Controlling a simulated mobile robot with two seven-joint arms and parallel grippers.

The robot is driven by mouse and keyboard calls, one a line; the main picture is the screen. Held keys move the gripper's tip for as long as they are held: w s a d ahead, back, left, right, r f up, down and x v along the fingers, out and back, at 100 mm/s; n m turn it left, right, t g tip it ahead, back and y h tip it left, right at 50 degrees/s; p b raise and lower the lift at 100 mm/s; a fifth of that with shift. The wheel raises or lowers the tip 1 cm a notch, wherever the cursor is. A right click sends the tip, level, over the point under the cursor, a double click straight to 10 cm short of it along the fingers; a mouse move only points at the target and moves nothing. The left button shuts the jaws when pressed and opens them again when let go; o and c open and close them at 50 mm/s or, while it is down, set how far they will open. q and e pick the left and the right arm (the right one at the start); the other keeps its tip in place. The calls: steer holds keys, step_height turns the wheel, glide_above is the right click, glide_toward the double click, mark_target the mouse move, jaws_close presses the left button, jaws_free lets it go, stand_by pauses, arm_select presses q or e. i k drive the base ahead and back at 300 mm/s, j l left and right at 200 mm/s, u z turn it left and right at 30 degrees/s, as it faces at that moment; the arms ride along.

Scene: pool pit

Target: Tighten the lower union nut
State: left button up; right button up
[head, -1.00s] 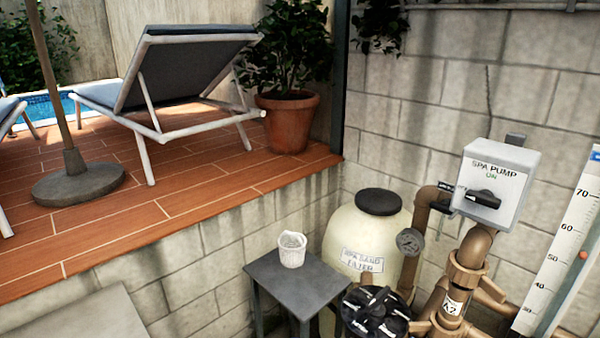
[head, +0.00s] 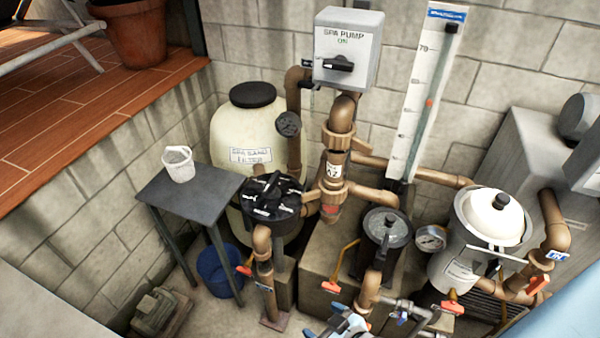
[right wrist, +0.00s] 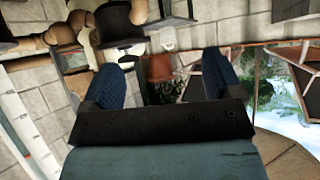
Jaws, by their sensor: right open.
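A brown vertical pipe (head: 334,170) with a small white label stands below the spa pump switch box. A winged brown union nut (head: 338,140) sits at its upper end. A lower brown union nut (head: 329,207), with a reddish mark near it, sits at its lower end, above a concrete block. My right gripper (right wrist: 167,68) is open and empty in the right wrist view, its two blue-padded fingers apart and away from the nuts. A blue part, probably of my right arm (head: 570,312), fills the bottom right corner of the head view. My left gripper is out of view.
A grey table (head: 190,197) holds a white cup (head: 178,163). Pipes and valves crowd the front.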

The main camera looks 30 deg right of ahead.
mark_target(334, 198)
steer(key=i+z, duration=0.55)
steer(key=z, duration=1.05)
steer(key=l, duration=0.05)
